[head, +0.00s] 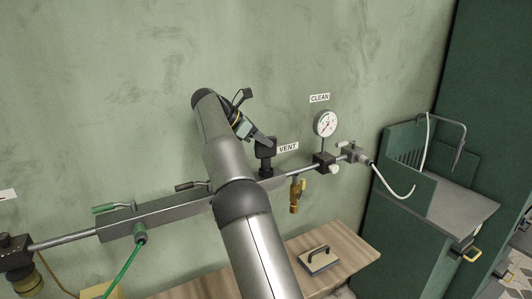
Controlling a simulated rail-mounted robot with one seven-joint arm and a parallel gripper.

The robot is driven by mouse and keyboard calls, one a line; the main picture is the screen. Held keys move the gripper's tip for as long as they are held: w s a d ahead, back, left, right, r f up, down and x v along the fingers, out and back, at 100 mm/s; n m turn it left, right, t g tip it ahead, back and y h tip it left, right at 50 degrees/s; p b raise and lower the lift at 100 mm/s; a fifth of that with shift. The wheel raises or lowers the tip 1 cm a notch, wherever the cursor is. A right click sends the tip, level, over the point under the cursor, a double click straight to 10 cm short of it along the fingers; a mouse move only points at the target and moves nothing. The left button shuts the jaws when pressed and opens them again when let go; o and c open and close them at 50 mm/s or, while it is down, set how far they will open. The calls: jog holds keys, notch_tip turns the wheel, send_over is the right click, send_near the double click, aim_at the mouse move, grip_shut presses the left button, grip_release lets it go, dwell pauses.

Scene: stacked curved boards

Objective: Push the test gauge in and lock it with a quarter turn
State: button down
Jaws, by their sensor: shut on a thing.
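A round white-faced gauge (325,123) stands upright on a stem above a dark block on the pipe, under the CLEAN label (319,98). My gripper (262,139) is left of this gauge and apart from it, beside the VENT label (288,147). Its fingers are shut on the top of a dark blocky fitting (266,154). The fitting stands upright at the pipe. I see no dial face on it and cannot tell whether it is the test gauge. My arm hides part of the pipe, and whether the fitting is seated or locked cannot be seen.
A grey manifold bar (160,212) with lever valves runs along the green wall. A brass valve (295,194) hangs below the pipe. A wooden bench (342,245) carries a flat handled block (319,260). A green cabinet with a hose stands at right.

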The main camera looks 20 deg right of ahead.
jog(key=c, duration=1.2)
grip_release()
jog(key=shift+s+n+t, duration=0.15)
jog(key=shift+n+t, duration=0.75)
jog(key=shift+n, duration=0.2)
jog(key=w+v, duration=0.1)
jog(key=v, duration=0.8)
jog(key=s+a+f+m+y+b, duration=0.1)
jog(key=s+a+f+m+y, duration=0.2)
jog(key=s, duration=1.1)
jog(key=s+a+f+m+y+b, duration=0.2)
jog(key=s+a+f+m+y, duration=0.2)
jog(key=s+f+m, duration=0.5)
jog(key=s+a+f+m+y+b, duration=0.1)
jog(key=s+a+f+m+y, duration=0.2)
jog(key=s+f+m, duration=0.4)
jog(key=s+a+f, duration=0.1)
jog(key=s+f, duration=0.8)
jog(key=s, duration=0.4)
jog(key=shift+a+f, duration=0.25)
jog(key=shift+a, duration=0.1)
